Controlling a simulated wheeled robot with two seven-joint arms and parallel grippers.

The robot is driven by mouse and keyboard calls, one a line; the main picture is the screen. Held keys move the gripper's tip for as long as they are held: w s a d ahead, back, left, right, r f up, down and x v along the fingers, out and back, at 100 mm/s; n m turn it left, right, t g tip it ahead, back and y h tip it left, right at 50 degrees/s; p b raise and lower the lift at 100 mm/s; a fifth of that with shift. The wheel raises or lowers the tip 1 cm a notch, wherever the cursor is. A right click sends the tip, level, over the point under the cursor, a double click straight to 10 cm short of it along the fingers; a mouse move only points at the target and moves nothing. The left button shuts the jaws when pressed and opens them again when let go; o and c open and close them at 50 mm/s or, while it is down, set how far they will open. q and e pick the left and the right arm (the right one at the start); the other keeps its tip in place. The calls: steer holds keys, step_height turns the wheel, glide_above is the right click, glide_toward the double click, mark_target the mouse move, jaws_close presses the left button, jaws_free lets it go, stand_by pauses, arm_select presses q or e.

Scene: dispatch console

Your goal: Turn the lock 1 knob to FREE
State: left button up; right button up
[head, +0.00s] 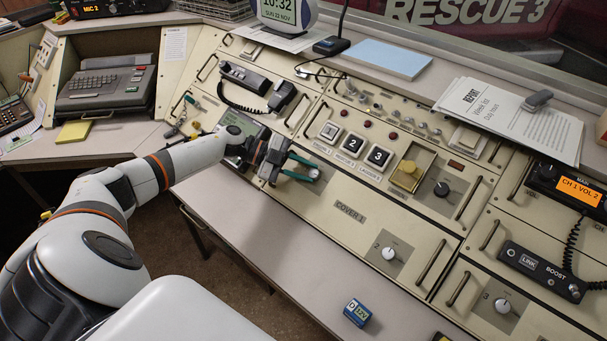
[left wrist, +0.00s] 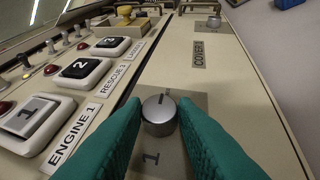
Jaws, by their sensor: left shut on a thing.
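The lock 1 knob (left wrist: 158,114) is a small silver knob on a grey square plate in the left wrist view, with a "1" printed on the plate in front of it. A dark pointer line on its top runs away from the camera. No FREE mark can be read. My left gripper (head: 304,169) has teal fingers and is at the left end of the COVER 1 panel (head: 312,211). In the left wrist view its fingers (left wrist: 158,128) are shut on the knob from both sides. In the head view the knob is hidden by the gripper. My right gripper is not in view.
Knob 2 (head: 389,253) and knob 3 (head: 502,305) sit farther right on the panels. Numbered buttons (head: 353,145) are just behind the gripper. Metal handles (head: 432,256) stand up from the panel. A blue box (head: 357,312) lies on the front ledge.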

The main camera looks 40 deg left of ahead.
arm_select(q)
steer(key=shift+m+g, duration=0.3)
steer(key=o, duration=1)
steer(key=b+v, duration=0.2)
steer(key=v, duration=1)
